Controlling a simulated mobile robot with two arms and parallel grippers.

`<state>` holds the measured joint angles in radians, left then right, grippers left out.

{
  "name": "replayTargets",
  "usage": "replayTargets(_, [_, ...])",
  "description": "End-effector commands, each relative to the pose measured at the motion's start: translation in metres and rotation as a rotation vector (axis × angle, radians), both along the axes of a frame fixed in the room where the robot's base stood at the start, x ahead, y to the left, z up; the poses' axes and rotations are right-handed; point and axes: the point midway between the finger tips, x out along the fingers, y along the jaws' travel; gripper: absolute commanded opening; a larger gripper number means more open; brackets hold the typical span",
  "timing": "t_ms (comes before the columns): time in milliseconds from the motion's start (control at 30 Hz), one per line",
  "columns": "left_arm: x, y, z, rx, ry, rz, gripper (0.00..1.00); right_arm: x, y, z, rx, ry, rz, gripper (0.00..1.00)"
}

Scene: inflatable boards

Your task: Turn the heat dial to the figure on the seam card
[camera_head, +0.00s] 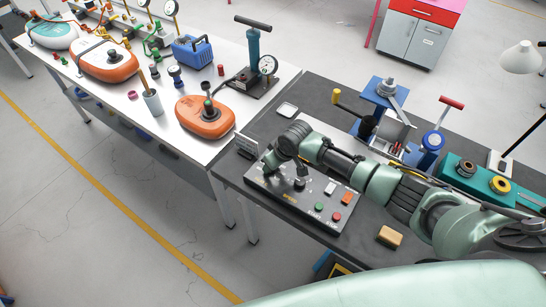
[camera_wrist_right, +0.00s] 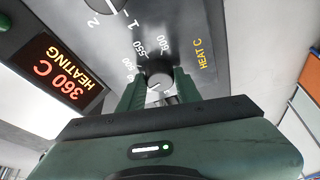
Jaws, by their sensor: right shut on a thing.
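The heat dial (camera_wrist_right: 159,82) is a round grey knob with a pale pointer line on the dark control panel (camera_head: 284,206). My right gripper (camera_wrist_right: 158,92) is shut on it, one green finger on each side. Scale figures 550 and 600 show beside it, with "HEAT C" printed on the panel. In the head view, my right gripper (camera_head: 299,184) reaches down onto the panel and hides the dial. A small card (camera_head: 247,144) stands at the panel's far left; its writing is too small to read. My left gripper is out of view.
The panel also carries a red button (camera_head: 337,217), a green button (camera_head: 318,206) and an orange switch (camera_head: 346,198). A yellow block (camera_head: 390,236) lies at the bench's front edge. Blue tools (camera_head: 384,95) stand behind my right arm. A white table (camera_head: 190,147) holds inflatable boards.

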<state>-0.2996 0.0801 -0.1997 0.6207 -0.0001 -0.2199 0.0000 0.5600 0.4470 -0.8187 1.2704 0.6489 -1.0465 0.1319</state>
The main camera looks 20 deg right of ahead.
Motion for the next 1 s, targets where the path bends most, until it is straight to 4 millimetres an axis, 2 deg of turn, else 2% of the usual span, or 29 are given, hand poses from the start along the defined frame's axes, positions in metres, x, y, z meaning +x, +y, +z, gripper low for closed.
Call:
replayTargets(33, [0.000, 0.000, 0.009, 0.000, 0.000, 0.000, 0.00, 0.000, 0.002, 0.006, 0.003, -0.002, -0.035, 0.00])
replayTargets(100, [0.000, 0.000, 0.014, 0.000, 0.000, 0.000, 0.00, 0.001, 0.003, 0.006, 0.005, -0.002, -0.084, 0.00])
replayTargets(400, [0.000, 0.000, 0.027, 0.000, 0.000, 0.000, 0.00, 0.001, 0.003, 0.004, 0.004, -0.004, -0.230, 0.00])
replayTargets(1000, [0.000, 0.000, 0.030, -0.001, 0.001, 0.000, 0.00, 0.002, 0.002, 0.002, 0.003, -0.006, -0.277, 0.00])
